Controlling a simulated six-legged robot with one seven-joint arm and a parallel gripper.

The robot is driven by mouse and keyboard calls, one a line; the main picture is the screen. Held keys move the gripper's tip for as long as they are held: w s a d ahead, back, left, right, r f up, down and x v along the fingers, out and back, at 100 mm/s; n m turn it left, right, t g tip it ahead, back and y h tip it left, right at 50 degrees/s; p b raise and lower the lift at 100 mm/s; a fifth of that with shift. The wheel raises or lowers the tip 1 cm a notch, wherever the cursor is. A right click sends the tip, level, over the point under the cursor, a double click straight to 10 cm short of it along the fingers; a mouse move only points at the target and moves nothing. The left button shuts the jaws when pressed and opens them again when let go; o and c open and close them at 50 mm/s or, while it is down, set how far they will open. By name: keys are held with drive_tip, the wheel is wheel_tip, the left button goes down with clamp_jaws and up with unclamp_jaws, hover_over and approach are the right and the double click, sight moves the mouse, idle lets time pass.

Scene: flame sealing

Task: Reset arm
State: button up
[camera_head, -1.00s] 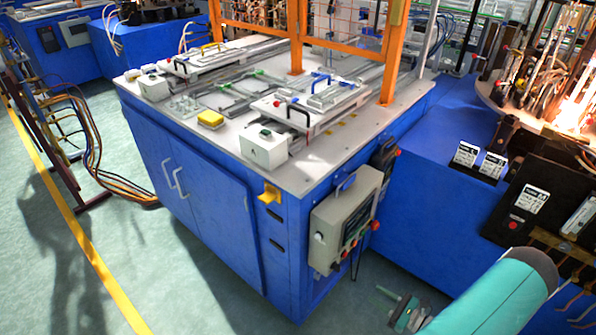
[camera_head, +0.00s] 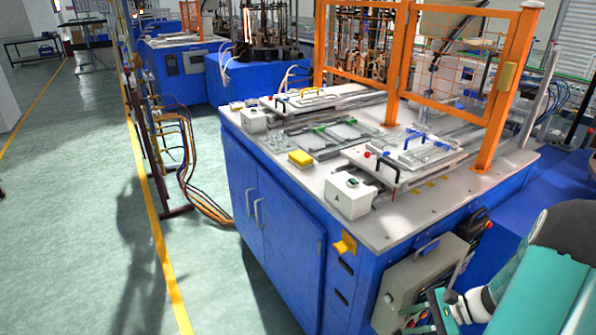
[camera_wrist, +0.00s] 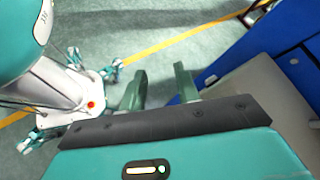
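My arm shows at the lower right of the head view, teal and grey. My gripper (camera_wrist: 160,85) shows in the wrist view with its two teal fingers spread apart. Nothing is between the fingers; the green floor shows through the gap. In the head view the gripper end lies low, in front of the grey control box on the blue cabinet, and its fingers are only partly visible there. My own white and teal body and legs show at the left of the wrist view.
A blue cabinet (camera_head: 275,215) with a white fixture-covered top (camera_head: 400,225) and an orange mesh guard (camera_head: 395,75) stands close. A grey control box (camera_head: 415,280) juts from its side, near my arm. Cables (camera_head: 195,180) hang beyond its left side. Open floor (camera_head: 70,200) lies left.

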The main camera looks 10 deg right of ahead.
drive_tip(key=s+a+r+n+h, duration=0.2)
drive_tip(key=a+r+n+h, duration=0.1)
drive_tip(key=a+r+n, duration=0.2)
drive_tip(key=s+a+r+n+t+h, duration=0.1)
drive_tip(key=a+r+n+h, duration=0.3)
drive_tip(key=a+r, duration=0.5)
drive_tip(key=s+a+r+n+h, duration=0.3)
drive_tip(key=a+r+n, duration=0.4)
drive_tip(key=r, duration=0.5)
drive_tip(key=shift+s+a+n+t+h, duration=0.3)
drive_tip(key=shift+s+n, duration=0.15)
drive_tip(key=shift+n, duration=0.15)
